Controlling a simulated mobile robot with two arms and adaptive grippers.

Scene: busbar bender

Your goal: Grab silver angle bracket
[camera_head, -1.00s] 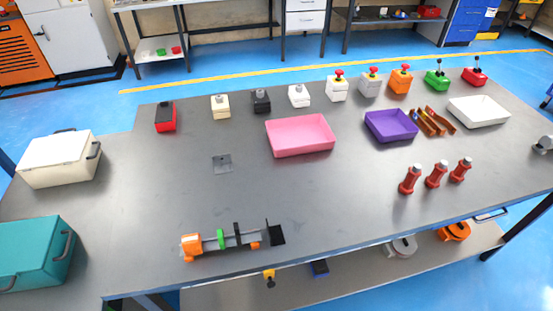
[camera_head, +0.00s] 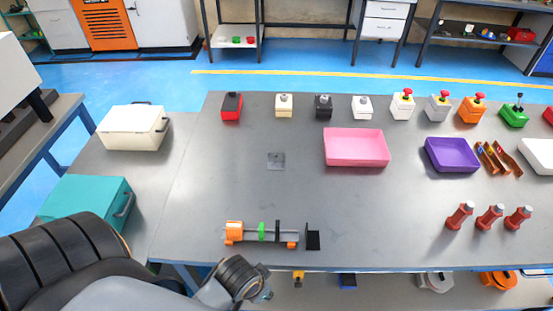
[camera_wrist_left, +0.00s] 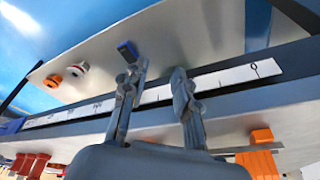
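The silver angle bracket (camera_head: 276,160) is a small grey plate-like piece with a hole. It lies on the grey table (camera_head: 200,200), left of the pink tray. My left arm comes in from the lower left of the head view. Its gripper (camera_head: 262,292) is at the table's front edge, nearer to me than the bracket and well apart from it. In the left wrist view the two fingers of this gripper (camera_wrist_left: 157,82) are spread with nothing between them. The bracket cannot be made out there. My right gripper is not in view.
An orange-and-green clamp-like fixture (camera_head: 262,232) lies between my left gripper and the bracket. The pink tray (camera_head: 356,148) is right of the bracket. A teal case (camera_head: 85,205) and a cream case (camera_head: 133,128) stand left. Table around the bracket is clear.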

